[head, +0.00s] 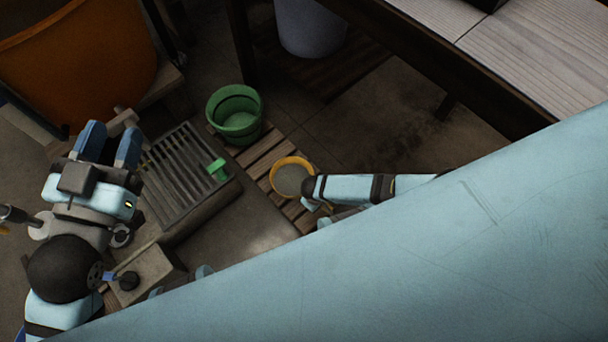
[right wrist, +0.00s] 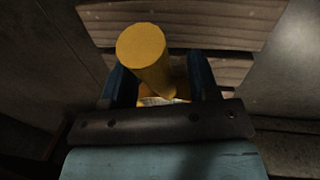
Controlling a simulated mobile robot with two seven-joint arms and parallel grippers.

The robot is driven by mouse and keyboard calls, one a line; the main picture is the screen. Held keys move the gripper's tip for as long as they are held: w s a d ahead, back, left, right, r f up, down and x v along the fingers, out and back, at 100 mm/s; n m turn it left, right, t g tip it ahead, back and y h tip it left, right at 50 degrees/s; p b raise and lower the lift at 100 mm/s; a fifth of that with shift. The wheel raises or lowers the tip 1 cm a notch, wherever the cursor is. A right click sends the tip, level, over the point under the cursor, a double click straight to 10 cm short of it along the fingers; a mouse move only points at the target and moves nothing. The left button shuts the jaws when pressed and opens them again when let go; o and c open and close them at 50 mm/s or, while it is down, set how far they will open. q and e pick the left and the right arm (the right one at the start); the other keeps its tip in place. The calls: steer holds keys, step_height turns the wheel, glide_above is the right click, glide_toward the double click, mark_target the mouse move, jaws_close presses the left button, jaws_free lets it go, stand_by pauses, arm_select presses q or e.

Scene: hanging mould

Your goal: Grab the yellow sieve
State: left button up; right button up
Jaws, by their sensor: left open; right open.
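The yellow sieve (head: 285,161) rests on a slatted wooden pallet near the middle of the head view, with its grey mesh facing up. In the right wrist view a yellow cylinder (right wrist: 142,45), which looks like the sieve's handle, stands up between the two blue fingers. My right gripper (right wrist: 161,78) is open with a finger on either side of it; I cannot tell whether they touch it. In the head view my right arm hides most of that gripper. My left gripper (head: 110,138) is open and empty at the left, beside a metal grate.
A green bucket (head: 236,118) stands behind the sieve on the pallet (head: 262,158). A metal grate (head: 180,175) with a small green object (head: 218,169) lies to the left. A large orange tub (head: 85,70) is at upper left. A wooden table (head: 540,50) fills the upper right.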

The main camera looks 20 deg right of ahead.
jaws_close()
stand_by(0.3)
